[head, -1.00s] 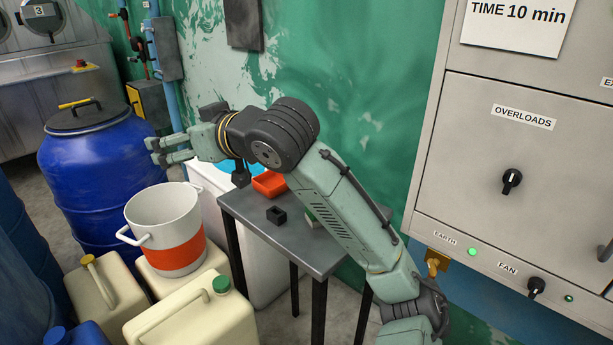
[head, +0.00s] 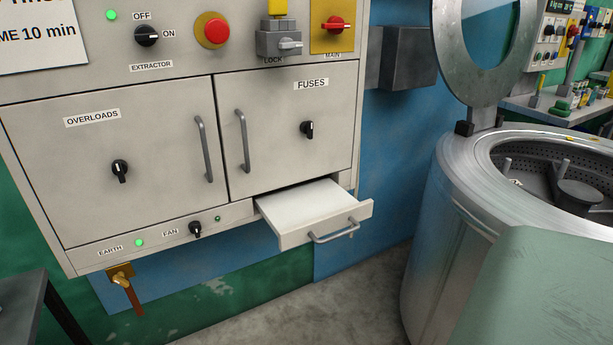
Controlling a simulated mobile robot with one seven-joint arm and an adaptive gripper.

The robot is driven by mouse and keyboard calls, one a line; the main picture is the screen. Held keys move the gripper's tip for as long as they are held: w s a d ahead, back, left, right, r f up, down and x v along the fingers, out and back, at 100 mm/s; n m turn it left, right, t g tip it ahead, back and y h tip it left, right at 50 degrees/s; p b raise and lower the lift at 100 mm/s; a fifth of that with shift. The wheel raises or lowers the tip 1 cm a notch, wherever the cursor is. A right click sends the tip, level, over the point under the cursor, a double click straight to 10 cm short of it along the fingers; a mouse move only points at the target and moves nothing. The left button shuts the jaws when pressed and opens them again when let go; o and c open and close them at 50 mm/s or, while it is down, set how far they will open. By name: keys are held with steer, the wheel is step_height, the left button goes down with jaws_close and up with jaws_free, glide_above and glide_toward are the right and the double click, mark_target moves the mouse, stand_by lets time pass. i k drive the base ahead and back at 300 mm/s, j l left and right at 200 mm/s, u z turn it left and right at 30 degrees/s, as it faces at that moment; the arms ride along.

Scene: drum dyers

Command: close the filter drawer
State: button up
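The filter drawer (head: 308,205) is a shallow, light grey drawer at the bottom right of the control cabinet, under the FUSES door. It is pulled out toward the viewer. Its front (head: 318,226) carries a grey bar handle (head: 333,232), and its top surface is flat and pale. My gripper is not in this view. A pale green part of my arm (head: 540,290) fills the lower right corner.
The grey cabinet (head: 60,170) has OVERLOADS and FUSES doors, both shut. A brass lever (head: 122,285) hangs below it. A steel drum machine (head: 450,210) with a raised round lid (head: 455,70) stands at right. Bare floor lies below the drawer.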

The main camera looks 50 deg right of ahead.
mark_target(301, 215)
steer(key=j+z, duration=0.15)
steer(key=z, duration=0.8)
steer(key=i+z, duration=0.2)
steer(key=z, duration=0.45)
steer(key=i, duration=0.35)
